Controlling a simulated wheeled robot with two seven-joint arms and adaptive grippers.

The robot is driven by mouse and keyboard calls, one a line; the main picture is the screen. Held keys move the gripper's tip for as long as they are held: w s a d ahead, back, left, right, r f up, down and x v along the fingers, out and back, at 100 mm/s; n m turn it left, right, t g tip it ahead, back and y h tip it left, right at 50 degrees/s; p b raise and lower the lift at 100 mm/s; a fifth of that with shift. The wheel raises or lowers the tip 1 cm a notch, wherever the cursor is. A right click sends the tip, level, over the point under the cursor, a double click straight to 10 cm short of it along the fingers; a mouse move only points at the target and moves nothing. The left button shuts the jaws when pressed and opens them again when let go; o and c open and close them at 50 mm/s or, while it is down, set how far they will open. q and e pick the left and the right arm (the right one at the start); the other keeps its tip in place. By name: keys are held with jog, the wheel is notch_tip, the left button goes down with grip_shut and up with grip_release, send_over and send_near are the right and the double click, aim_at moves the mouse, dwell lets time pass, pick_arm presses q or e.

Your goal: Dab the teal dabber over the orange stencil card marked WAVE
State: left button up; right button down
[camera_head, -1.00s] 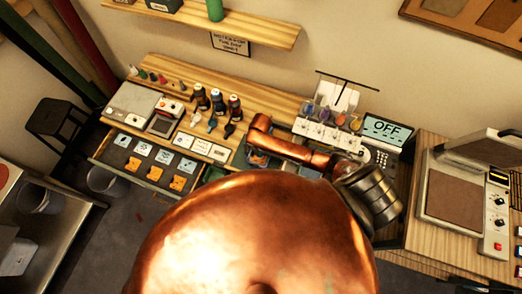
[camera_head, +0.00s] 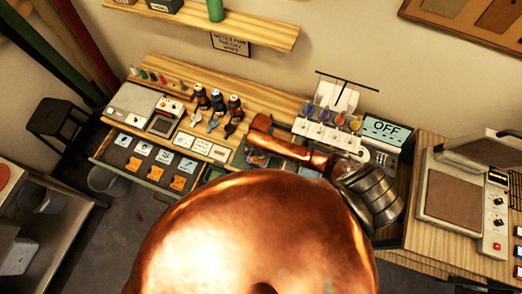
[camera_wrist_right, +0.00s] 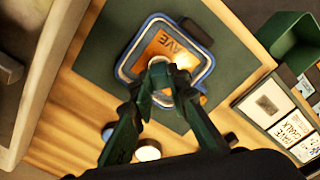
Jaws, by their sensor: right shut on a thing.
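The orange stencil card marked WAVE (camera_wrist_right: 163,46) lies inside a blue-and-white rimmed frame (camera_wrist_right: 122,68) on a dark green mat (camera_wrist_right: 101,41) in the right wrist view. My right gripper (camera_wrist_right: 163,78) is over the lower part of the card, its fingers shut on the teal dabber (camera_wrist_right: 163,98). The fingers hide most of the dabber, and I cannot tell whether its pad touches the card. My left gripper is not in view.
Several orange cards (camera_head: 156,173) and white-blue cards (camera_head: 164,156) lie in a tray to the left. Dark bottles (camera_head: 218,101) stand behind. A green bin (camera_wrist_right: 296,45) is near the mat.

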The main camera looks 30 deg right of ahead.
jog(key=shift+s, duration=0.15)
dwell(0.3)
notch_tip(320, 180, up, 2)
jog(key=shift+r+p, duration=0.25)
jog(key=shift+p, duration=1)
jog(key=shift+r, duration=2.2)
